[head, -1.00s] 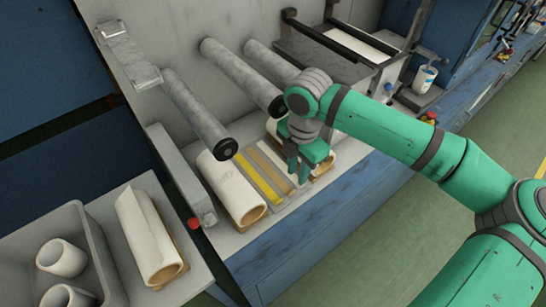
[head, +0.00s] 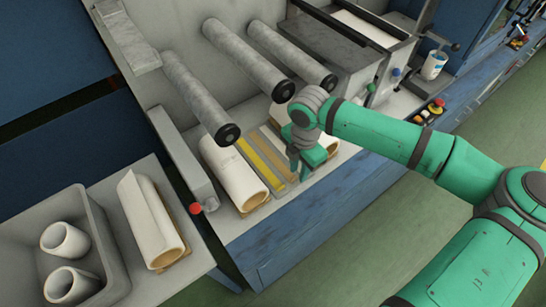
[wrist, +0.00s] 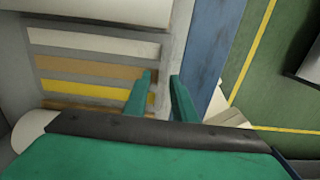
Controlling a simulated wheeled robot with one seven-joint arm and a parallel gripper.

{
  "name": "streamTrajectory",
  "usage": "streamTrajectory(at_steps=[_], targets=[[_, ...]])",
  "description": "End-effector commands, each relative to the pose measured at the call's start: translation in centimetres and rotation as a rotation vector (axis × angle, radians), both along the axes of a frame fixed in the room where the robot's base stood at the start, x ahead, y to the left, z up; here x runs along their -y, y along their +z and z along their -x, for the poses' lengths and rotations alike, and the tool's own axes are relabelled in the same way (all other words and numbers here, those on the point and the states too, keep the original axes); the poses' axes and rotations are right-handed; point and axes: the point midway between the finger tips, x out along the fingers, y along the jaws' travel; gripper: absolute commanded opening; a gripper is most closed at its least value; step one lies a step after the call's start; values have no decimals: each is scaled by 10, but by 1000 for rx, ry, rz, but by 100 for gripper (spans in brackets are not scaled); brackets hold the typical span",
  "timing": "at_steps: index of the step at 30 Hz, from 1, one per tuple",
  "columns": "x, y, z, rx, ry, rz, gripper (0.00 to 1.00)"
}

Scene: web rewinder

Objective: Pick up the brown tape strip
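The brown tape strip (head: 275,158) lies flat on the machine's grey bed, between the yellow strip (head: 254,158) and a white strip. In the wrist view the brown strip (wrist: 95,68) lies between the white strip (wrist: 95,43) above and the yellow strip (wrist: 95,89) below. My gripper (wrist: 161,76) is open and empty, with a clear gap between its two green fingers. Its left fingertip overlaps the brown strip's right end in that view. In the head view my gripper (head: 297,166) hangs just right of the brown strip and hides part of the white strip; its height is unclear.
A white roll (head: 232,170) lies left of the strips. Grey rollers (head: 200,97) jut out above the bed. A red button (head: 195,208) sits on the left post. A grey bin (head: 103,243) with white cores and another roll (head: 150,222) stand at left.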

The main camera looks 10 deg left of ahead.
Motion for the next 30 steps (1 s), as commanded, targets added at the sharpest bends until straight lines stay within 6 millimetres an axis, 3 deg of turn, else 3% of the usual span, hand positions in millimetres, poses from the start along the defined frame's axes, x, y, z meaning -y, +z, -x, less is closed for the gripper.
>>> streamTrajectory(at_steps=[6, 13, 16, 17, 30], targets=[[-1, -20, 0, 0, 1, 0, 24], [-1, -21, 0, 1, 0, 1, 24], [0, -21, 0, 1, -1, 0, 3], [0, -21, 0, 1, -1, 0, 0], [1, -19, -1, 1, -3, 0, 0]])
